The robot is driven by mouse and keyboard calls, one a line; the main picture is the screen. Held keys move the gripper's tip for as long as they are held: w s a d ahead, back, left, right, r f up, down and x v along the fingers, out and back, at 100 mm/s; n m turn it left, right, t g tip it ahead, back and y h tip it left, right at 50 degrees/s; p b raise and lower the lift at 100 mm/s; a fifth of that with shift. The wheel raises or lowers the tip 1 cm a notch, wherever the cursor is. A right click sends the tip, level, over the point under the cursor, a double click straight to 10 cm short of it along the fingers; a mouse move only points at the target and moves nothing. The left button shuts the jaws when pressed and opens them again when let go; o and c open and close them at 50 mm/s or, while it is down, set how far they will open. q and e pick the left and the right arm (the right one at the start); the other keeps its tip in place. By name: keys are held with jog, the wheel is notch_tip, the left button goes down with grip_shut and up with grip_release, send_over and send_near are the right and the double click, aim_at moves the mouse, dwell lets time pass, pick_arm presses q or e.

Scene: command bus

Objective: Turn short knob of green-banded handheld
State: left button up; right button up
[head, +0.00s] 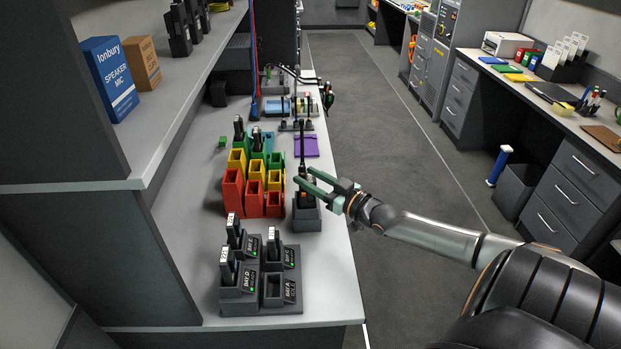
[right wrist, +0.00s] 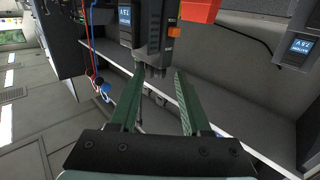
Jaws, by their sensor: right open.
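A dark handheld radio (head: 304,198) with a tall thin antenna stands upright in a dark holder (head: 307,220) near the counter's right edge. An orange part shows on it; I cannot make out a green band. My right gripper (head: 303,177) is open, its green fingers reaching in from the right at the radio's top. In the right wrist view, the handheld (right wrist: 153,38) appears upside down, with small dark stubs (right wrist: 152,72) on its top end between or just beyond the open fingertips (right wrist: 159,69). I cannot tell which stub is the short knob, or whether a finger touches it.
Red bins (head: 232,190), yellow and green bins stand left of the handheld. Charging bays (head: 262,285) with several radios are at the near end. A purple pad (head: 306,146) lies behind. The shelf (head: 165,100) hangs over the left side. The aisle (head: 370,120) is clear.

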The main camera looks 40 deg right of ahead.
grip_shut()
dwell(0.4)
dwell(0.4)
jog(key=shift+w+a+m+g+h+p, duration=0.1)
jog(key=shift+a+m+g+h+p, duration=0.15)
jog(key=shift+m+h, duration=0.85)
jog(key=shift+s+a+m+g+h+p, duration=0.25)
jog(key=shift+m+h, duration=0.4)
jog(key=shift+h, duration=0.9)
jog(key=shift+w+a+m+g+h+p, duration=0.1)
jog(key=shift+w+m+h+p, duration=0.2)
jog(key=shift+m+h, duration=0.8)
jog(key=shift+h, duration=0.85)
